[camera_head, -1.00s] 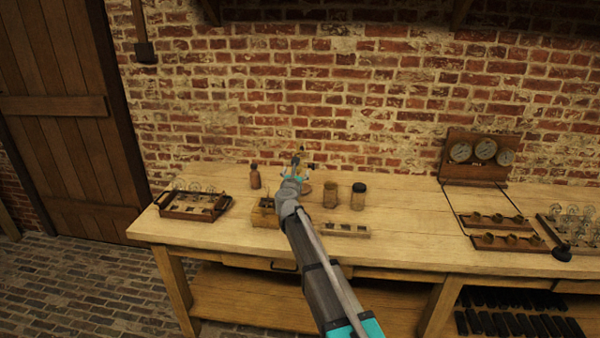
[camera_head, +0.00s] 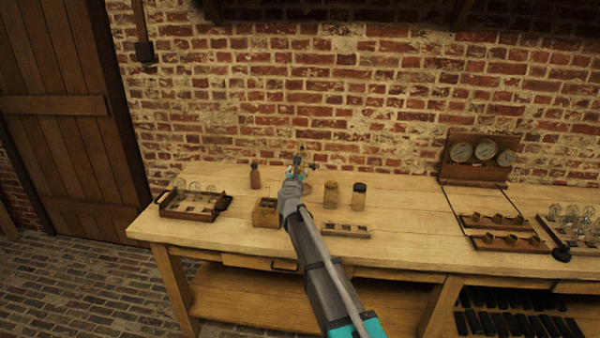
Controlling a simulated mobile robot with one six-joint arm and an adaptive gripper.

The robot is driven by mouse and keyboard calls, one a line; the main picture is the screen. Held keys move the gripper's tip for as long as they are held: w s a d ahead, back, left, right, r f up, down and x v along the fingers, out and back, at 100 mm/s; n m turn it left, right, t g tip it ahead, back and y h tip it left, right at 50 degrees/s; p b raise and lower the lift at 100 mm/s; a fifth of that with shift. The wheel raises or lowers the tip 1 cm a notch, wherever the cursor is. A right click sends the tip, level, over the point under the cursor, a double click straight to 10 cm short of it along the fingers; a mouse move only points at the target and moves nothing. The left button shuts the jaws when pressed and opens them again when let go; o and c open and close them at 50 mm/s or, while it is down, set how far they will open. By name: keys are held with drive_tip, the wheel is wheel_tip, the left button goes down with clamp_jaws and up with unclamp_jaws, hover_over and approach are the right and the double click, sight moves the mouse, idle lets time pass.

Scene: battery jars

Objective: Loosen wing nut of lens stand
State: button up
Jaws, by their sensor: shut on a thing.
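The lens stand (camera_head: 303,151) is on the workbench in the head view, mostly hidden behind my arm. Only its thin upper part and small dark and brassy bits at the sides show. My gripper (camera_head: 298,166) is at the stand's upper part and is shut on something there. The wing nut itself is too small and too covered to make out, so I cannot see exactly how the fingers sit on it.
On the wooden workbench (camera_head: 405,190) stand a small wooden box (camera_head: 266,213), a brown bottle (camera_head: 255,177), two jars (camera_head: 331,195) (camera_head: 358,197) and a slotted block (camera_head: 347,231). A tray of glassware (camera_head: 194,202) lies left; a gauge panel (camera_head: 482,157) stands right.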

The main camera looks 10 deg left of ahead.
idle(0.3)
drive_tip(key=n, duration=2.7)
drive_tip(key=shift+a, duration=0.1)
idle(0.3)
drive_tip(key=o, duration=1.2)
drive_tip(key=shift+c, duration=0.2)
